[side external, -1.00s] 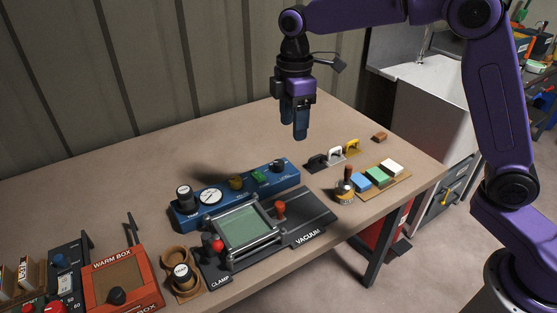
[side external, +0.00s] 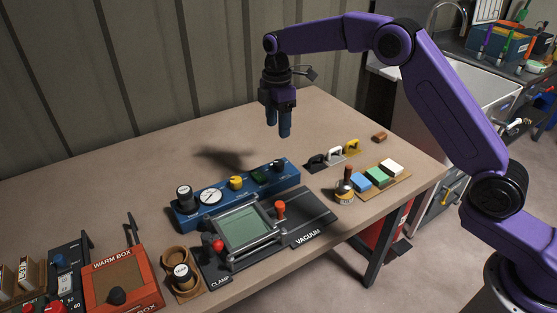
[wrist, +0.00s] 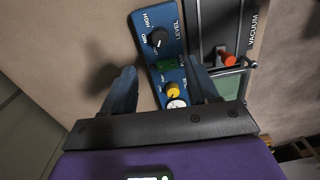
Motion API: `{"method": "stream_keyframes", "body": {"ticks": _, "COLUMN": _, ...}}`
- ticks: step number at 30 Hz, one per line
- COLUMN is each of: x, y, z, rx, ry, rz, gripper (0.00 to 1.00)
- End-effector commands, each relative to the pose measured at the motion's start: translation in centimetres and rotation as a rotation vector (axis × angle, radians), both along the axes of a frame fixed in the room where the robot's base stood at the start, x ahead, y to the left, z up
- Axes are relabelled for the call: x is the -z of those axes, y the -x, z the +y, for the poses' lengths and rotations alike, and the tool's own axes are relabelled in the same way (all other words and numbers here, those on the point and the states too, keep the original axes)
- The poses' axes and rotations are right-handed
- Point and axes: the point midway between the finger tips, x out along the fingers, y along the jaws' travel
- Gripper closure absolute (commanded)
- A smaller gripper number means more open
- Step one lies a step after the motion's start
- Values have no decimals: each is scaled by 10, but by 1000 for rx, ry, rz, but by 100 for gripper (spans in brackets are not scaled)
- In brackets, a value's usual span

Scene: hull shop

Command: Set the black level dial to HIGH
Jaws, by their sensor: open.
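The black level dial (side external: 280,166) sits at the right end of the blue panel (side external: 222,208). My gripper (side external: 284,132) is open and empty, pointing down, well above the table and panel. In the wrist view its fingers (wrist: 160,68) are spread either side of the panel, and the dial shows beyond the fingertips. Nothing touches the dial.
The table behind is clear.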

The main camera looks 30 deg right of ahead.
Motion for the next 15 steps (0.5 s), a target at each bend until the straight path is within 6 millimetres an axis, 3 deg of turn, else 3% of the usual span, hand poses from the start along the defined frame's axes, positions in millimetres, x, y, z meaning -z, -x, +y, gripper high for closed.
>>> {"method": "stream_keyframes", "body": {"ticks": 15, "x": 96, "y": 3, "z": 0, "rx": 1, "ry": 1, "rz": 2, "gripper": 41}}
